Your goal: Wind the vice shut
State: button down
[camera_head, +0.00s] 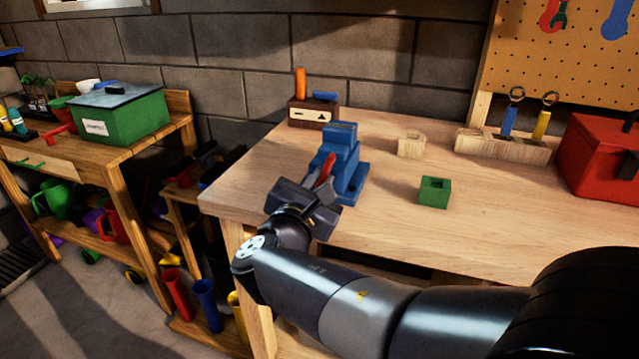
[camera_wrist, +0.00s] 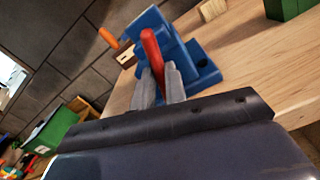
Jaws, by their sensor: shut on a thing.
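The blue vice (camera_head: 343,160) stands on the wooden workbench near its left front edge. Its red handle (camera_head: 327,169) sticks up at the front of the vice. My gripper (camera_head: 318,183) is at the handle, and its fingers are shut on it. In the wrist view the vice (camera_wrist: 190,50) is at the top middle. The red handle (camera_wrist: 152,50) rises from between the two grey fingertips (camera_wrist: 160,82), tilted slightly. The lower end of the handle is hidden by my fingers. I cannot tell how wide the vice jaws stand.
A green block (camera_head: 434,192) and a pale wooden block (camera_head: 411,145) lie right of the vice. A box with an orange-handled tool (camera_head: 313,113) stands behind it. A tool rack (camera_head: 503,145) and a red toolbox (camera_head: 600,155) are farther right.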

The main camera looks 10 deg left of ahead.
jog(key=c, duration=1.4)
grip_release()
jog(key=shift+s, duration=0.15)
jog(key=shift+c, duration=0.2)
